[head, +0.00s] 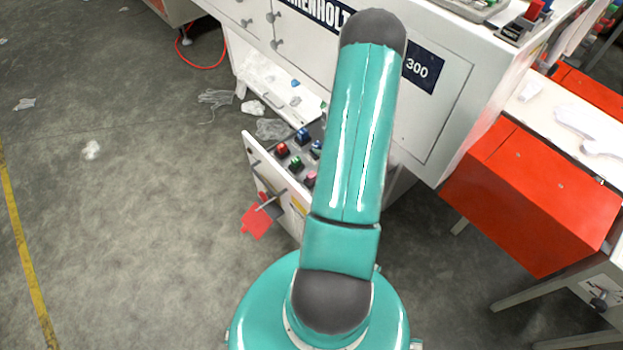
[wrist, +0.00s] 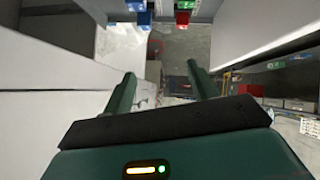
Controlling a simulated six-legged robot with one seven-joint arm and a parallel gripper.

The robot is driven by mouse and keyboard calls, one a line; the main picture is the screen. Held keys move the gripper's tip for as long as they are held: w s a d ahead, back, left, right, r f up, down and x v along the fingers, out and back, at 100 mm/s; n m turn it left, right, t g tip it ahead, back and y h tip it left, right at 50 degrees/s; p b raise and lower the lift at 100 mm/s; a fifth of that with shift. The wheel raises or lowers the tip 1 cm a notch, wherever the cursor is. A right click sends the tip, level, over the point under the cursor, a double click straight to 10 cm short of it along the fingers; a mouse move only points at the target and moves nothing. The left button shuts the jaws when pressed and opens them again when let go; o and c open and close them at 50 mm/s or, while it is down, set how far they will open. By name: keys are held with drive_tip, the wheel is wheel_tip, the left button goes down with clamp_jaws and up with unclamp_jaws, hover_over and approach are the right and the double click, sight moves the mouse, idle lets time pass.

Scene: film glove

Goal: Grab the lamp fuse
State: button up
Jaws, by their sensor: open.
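My gripper (wrist: 163,84) shows in the wrist view with its two green fingers spread apart and nothing between them. In the head view my arm hides the gripper. I cannot tell which thing is the lamp fuse. My arm covers the panel's right side. In the wrist view blue parts (wrist: 144,18) and a red part (wrist: 182,17) sit at the top edge, beyond the fingertips.
A white machine cabinet (head: 440,115) stands behind the panel. An orange-red box (head: 535,200) is at the right. Crumpled clear film (head: 215,97) lies on the floor. The floor at left is mostly free.

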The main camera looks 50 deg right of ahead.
drive_tip(key=s+a+f+t, duration=0.1)
drive_tip(key=s+a+f, duration=0.1)
drive_tip(key=s+f, duration=0.45)
drive_tip(key=m+t, duration=0.2)
approach(313, 176)
drive_tip(key=shift+y, duration=0.3)
drive_tip(key=x, duration=0.8)
drive_tip(key=shift+d, duration=0.2)
drive_tip(key=c, duration=1.1)
